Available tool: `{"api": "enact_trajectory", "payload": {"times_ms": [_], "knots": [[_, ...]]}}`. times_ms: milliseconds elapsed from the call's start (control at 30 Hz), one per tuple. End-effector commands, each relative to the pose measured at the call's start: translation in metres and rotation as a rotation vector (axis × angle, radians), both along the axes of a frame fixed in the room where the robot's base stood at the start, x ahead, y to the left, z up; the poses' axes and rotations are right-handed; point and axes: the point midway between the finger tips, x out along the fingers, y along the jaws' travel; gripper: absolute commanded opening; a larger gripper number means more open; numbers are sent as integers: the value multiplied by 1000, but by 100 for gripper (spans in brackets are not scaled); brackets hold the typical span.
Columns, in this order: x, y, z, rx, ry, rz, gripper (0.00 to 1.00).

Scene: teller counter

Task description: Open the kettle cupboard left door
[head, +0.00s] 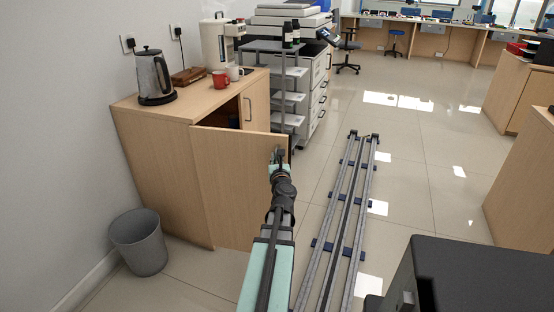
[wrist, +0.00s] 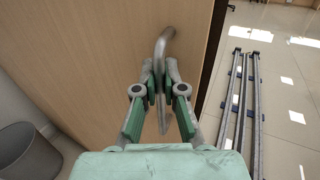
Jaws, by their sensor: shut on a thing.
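The kettle cupboard (head: 150,165) is light wood and stands against the left wall with a kettle (head: 154,77) on top. Its left door (head: 228,185) is swung out part way, with a dark gap behind its top edge. My gripper (head: 279,156) is at the door's free edge. In the wrist view my gripper (wrist: 159,85) is shut on the curved metal handle (wrist: 161,50) of the left door, which also shows in that view (wrist: 100,50). The right door (head: 255,103) is shut. Most of the cupboard's inside is hidden by the open door.
A grey bin (head: 139,242) stands on the floor left of the open door; it also shows in the wrist view (wrist: 18,150). Floor rails (head: 345,200) run to the right. A shelf trolley (head: 283,95) stands just beyond the cupboard. Red mug (head: 220,79) and white mug (head: 235,73) are on top.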

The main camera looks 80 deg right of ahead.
Motion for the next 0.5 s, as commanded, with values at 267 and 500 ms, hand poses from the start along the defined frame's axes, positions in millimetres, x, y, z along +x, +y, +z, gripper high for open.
{"api": "enact_trajectory", "payload": {"times_ms": [267, 500], "knots": [[-1, 0, 0, 0, 0, -3, 34], [-1, 0, 1, 0, 0, -2, 34]]}}
